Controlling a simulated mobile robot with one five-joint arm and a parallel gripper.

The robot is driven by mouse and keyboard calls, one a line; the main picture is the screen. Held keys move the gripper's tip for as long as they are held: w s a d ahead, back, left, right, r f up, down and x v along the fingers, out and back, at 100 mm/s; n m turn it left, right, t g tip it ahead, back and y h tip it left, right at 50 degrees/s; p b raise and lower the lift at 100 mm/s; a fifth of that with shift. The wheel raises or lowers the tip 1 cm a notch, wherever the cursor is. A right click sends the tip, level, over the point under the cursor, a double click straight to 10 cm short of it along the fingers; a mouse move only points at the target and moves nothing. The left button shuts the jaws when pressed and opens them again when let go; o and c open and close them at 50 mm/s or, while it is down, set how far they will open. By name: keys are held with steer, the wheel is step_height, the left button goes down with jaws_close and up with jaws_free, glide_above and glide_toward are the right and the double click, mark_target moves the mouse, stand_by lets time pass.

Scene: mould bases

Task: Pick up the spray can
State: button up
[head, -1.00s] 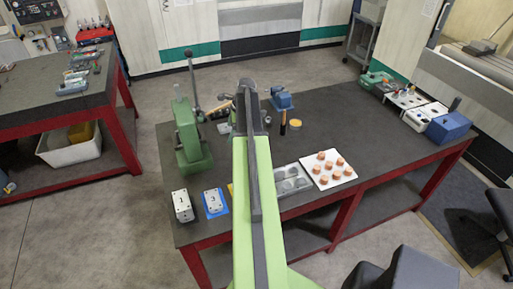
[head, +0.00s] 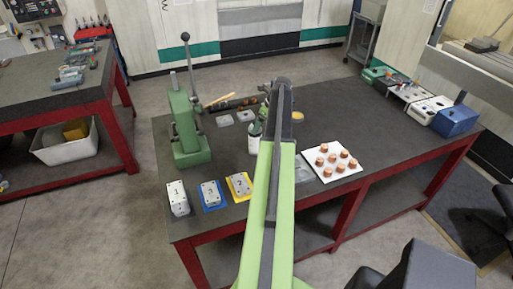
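The likely spray can (head: 254,138), an upright white and dark green container, stands on the dark workbench just left of my arm. My arm covers part of its right side. My arm reaches out over the bench from the bottom of the head view. My gripper (head: 277,86) is at the arm's far end, seen from behind, beyond and to the right of the can in the picture. Its fingers are hidden, so I cannot tell whether it is open or holds anything.
A green press (head: 187,130) with a tall lever stands left of the can. Numbered plates (head: 210,194) lie along the front left edge. A white tray (head: 310,171) of copper-coloured pieces lies right of my arm. Boxes (head: 430,110) stand at the far right; bare bench lies between.

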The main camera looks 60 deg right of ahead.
mark_target(255, 139)
steer(key=b+x, duration=0.1)
steer(key=x, duration=0.1)
steer(key=shift+f, duration=0.35)
steer(key=shift+w+f, duration=0.1)
steer(key=b+x, duration=0.4)
steer(key=shift+a+f+b, duration=0.25)
steer(key=shift+f+b, duration=0.05)
steer(key=shift+f, duration=0.15)
steer(key=shift+c, duration=0.3)
jaws_close()
steer(key=shift+r, duration=0.15)
